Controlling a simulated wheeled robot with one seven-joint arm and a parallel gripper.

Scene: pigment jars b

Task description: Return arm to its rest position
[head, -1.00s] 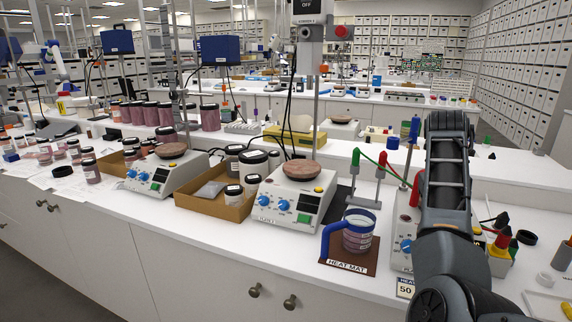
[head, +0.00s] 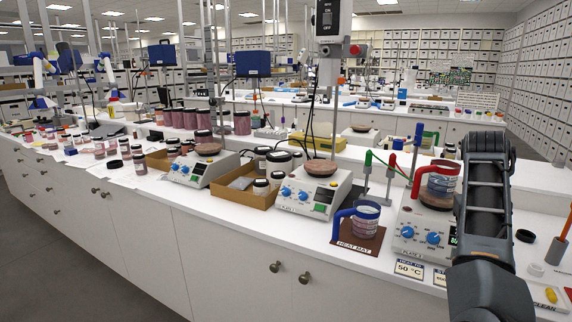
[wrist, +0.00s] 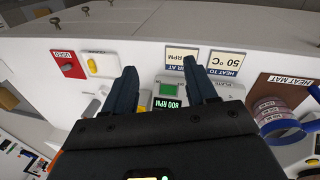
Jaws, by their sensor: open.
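My arm (head: 487,200) stands at the right of the head view, its gripper not showing there. In the wrist view my gripper (wrist: 158,88) is open and empty, its two dark fingers apart above the bench edge and the front of a hotplate with a green display. In the head view that hotplate (head: 425,228) carries a jar in a red-handled holder (head: 440,181). A jar in a blue-handled holder (head: 366,219) stands on the brown heat mat (head: 358,242); the mat also shows in the wrist view (wrist: 280,85).
Two more hotplates (head: 312,192) (head: 200,168) stand left along the white bench, with a cardboard box of jars (head: 243,195) between them. Temperature cards (head: 409,268) lie at the front edge. A red card (wrist: 67,64) shows in the wrist view. The grey floor (head: 90,265) before the bench is clear.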

